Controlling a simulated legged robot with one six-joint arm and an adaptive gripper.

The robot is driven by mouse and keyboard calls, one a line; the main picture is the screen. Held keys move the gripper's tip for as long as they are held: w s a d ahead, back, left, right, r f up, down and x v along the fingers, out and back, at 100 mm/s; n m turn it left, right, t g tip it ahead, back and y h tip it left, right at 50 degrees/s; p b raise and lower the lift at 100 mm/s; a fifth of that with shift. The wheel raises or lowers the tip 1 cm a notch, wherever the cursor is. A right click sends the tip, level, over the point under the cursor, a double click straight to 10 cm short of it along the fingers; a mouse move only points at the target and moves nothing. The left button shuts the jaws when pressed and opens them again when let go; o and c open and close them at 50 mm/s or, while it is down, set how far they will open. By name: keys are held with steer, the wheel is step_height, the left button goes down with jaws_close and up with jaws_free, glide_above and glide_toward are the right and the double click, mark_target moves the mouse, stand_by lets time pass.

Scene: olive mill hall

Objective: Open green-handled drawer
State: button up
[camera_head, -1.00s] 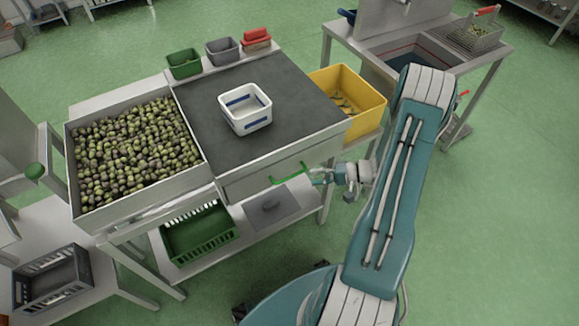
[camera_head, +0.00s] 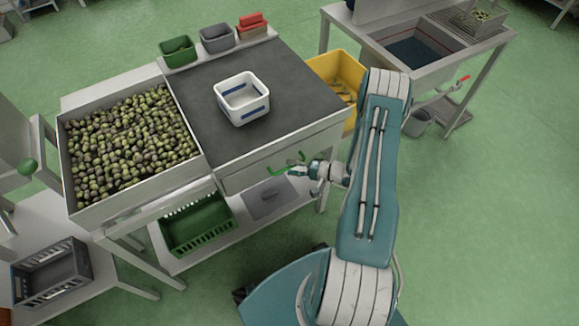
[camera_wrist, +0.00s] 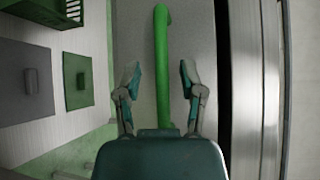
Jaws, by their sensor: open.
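The green handle (camera_head: 285,166) is a bar on the front of a shut grey drawer (camera_head: 240,178) under the dark worktop. In the wrist view the green handle (camera_wrist: 161,60) runs lengthwise between the two fingers of my gripper (camera_wrist: 161,85), with a gap on each side. My gripper (camera_head: 303,167) is open at the right end of the handle in the head view. The fingers do not visibly touch the bar. Part of the handle's near end is hidden behind the gripper body in the wrist view.
A white bin with blue marks (camera_head: 242,112) stands on the worktop (camera_head: 215,75). A tray of olives (camera_head: 70,190) is at left. A green crate (camera_head: 197,228) sits on the shelf below. A yellow bin (camera_head: 330,66) is right of the worktop, close to my arm.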

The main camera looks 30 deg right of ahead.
steer(key=shift+w+a, duration=0.35)
steer(key=shift+a, duration=0.15)
jaws_close()
steer(key=shift+s, duration=0.1)
